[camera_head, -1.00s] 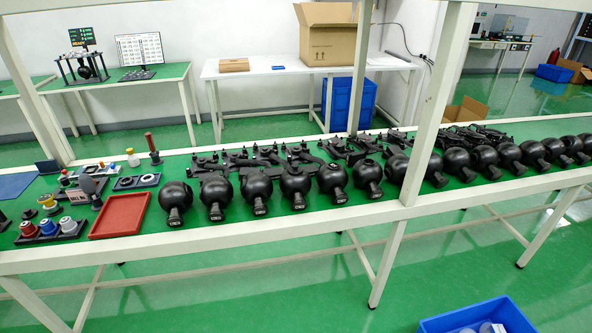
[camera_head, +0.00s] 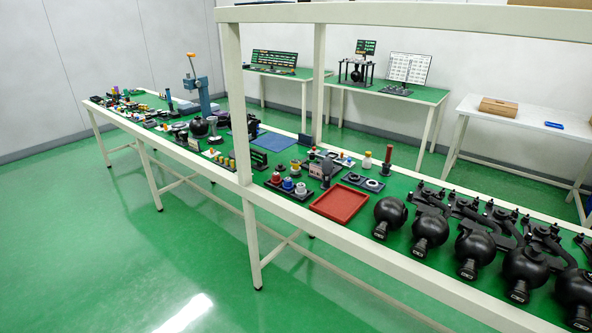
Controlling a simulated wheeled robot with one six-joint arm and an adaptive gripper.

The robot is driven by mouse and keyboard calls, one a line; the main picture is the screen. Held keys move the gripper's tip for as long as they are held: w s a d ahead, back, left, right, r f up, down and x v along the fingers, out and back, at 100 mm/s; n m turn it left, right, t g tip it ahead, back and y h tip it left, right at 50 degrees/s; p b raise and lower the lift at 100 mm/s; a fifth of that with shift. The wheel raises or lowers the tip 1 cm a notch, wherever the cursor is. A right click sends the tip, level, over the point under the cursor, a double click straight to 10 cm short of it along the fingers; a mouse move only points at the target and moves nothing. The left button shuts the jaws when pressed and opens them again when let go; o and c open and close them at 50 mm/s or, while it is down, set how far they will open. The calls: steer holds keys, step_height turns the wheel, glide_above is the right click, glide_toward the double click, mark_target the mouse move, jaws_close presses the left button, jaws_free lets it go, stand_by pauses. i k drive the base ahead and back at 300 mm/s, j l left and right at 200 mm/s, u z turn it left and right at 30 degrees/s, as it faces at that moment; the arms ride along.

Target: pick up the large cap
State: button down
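I cannot tell which piece is the large cap. On the long green-topped workbench (camera_head: 215,178), a black tray holds a red, a blue and a white cap-like part (camera_head: 288,184). A red square tray (camera_head: 340,203) lies just right of them. Small dark round parts sit in a holder (camera_head: 363,181) behind the red tray. These parts are small in the head view. My gripper is not in view.
Black spherical housings (camera_head: 430,230) line the bench's front right. A white frame post (camera_head: 242,110) rises from the front edge. A blue press (camera_head: 200,92) stands further left. Open green floor (camera_head: 110,250) lies in front. Side tables (camera_head: 400,93) stand behind.

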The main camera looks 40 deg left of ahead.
mark_target(280, 168)
steer(key=u, duration=1.25)
steer(key=i+u, duration=0.35)
steer(key=i, duration=0.15)
steer(key=i+l+u, duration=0.15)
steer(key=i+u, duration=0.15)
steer(key=i, duration=0.25)
steer(key=i+l+u, duration=0.35)
steer(key=i, duration=0.15)
steer(key=j, duration=0.1)
